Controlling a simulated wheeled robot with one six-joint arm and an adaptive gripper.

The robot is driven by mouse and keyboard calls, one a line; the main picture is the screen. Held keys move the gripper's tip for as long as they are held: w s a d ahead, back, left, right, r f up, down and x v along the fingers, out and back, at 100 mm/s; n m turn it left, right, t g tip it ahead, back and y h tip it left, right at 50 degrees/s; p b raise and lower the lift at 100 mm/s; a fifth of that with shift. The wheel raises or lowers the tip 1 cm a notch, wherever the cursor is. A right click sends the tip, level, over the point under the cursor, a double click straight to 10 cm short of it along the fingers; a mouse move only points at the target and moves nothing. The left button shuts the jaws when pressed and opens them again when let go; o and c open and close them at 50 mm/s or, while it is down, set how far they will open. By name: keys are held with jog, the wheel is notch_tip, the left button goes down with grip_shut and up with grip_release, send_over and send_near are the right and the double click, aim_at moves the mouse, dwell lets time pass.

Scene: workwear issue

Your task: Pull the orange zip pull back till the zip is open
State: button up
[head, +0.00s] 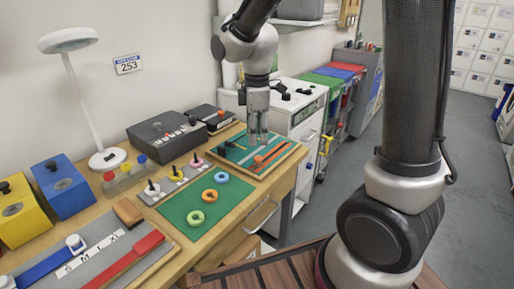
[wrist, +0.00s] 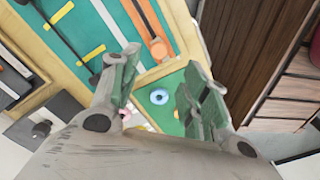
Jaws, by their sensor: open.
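The orange zip pull (wrist: 158,48) sits at the near end of a grey-edged zip strip (wrist: 140,16) with an orange band along it, on a teal board (wrist: 103,45) with a wooden frame. In the head view the orange pull (head: 259,159) shows just below my gripper (head: 258,141) on the framed board. My gripper is open and empty, pointing down over the board. In the wrist view its two green-padded fingers (wrist: 155,88) stand apart, with the pull beyond and between them, not touching as far as I can see. The exact height gap is unclear.
A dark rod with a black knob (wrist: 94,79) lies beside the zip on the same board. A green mat (head: 206,209) with several coloured rings lies nearer. A dark grey box (head: 165,136) stands left of the board. A white cabinet (head: 305,120) stands behind it.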

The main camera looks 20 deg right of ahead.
notch_tip(320, 180, up, 4)
jog(key=shift+r, duration=0.1)
dwell(0.5)
jog(key=s+d+r+m+t, duration=0.2)
jog(key=s+d+r+m, duration=0.1)
jog(key=s+d+m, duration=0.4)
jog(key=s+d+r+m+t, duration=0.2)
jog(key=s+d+r+m, duration=0.2)
jog(key=s+d+m, duration=0.4)
jog(key=s, duration=0.4)
jog(key=shift+d+r+m, duration=0.3)
jog(key=shift+m, duration=0.1)
dwell(1.6)
